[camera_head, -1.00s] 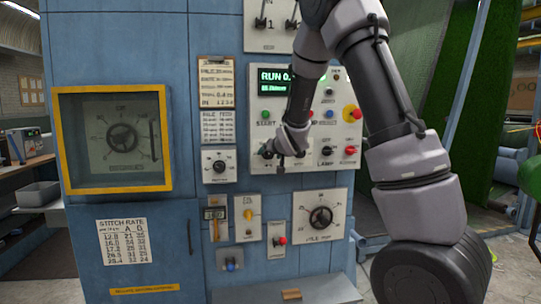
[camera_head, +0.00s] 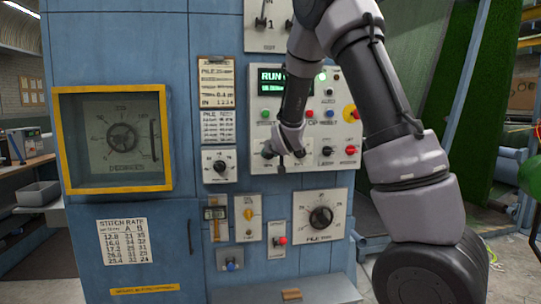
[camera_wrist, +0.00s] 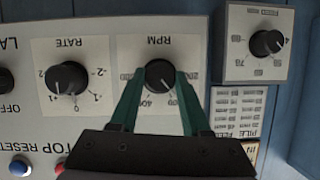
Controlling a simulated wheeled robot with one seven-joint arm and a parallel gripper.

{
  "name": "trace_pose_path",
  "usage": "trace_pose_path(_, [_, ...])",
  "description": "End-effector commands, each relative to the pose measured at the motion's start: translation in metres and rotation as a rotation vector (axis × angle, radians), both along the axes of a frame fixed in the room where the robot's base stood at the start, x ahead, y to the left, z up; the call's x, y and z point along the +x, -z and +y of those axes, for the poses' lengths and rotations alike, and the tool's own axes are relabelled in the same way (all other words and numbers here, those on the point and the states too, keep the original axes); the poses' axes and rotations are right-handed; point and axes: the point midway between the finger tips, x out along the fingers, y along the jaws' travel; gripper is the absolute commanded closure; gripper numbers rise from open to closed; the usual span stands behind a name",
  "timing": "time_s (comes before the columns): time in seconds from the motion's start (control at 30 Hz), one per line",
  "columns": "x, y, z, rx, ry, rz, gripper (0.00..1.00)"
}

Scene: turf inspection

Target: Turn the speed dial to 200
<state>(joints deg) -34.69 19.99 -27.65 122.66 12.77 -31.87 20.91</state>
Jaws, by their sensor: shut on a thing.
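The RPM dial (camera_wrist: 159,73) is a round black knob on a pale plate, upside down in the wrist view. My gripper (camera_wrist: 161,77) has its two green fingers on either side of this knob and is shut on it. Part of the numbered scale shows around the knob, but I cannot tell for sure which number the pointer faces. In the head view my gripper (camera_head: 280,154) is at the lower left of the white control panel (camera_head: 345,95), and its fingers partly hide the dial.
The RATE knob (camera_wrist: 67,78) is close beside the RPM dial. A separate knob box (camera_wrist: 266,43) is on its other side. Above the dials are coloured buttons and a green-lit display (camera_head: 270,75), partly covered by my arm. A glazed yellow-framed window (camera_head: 112,139) is at left.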

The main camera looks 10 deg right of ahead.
Motion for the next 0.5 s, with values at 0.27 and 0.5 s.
trace_pose_path(0.27, [-0.0004,0.0009,0.0047,-0.249,-0.003,0.001,1.0])
trace_pose_path(0.5, [-0.0003,0.0011,0.006,-0.477,-0.002,-0.001,1.0])
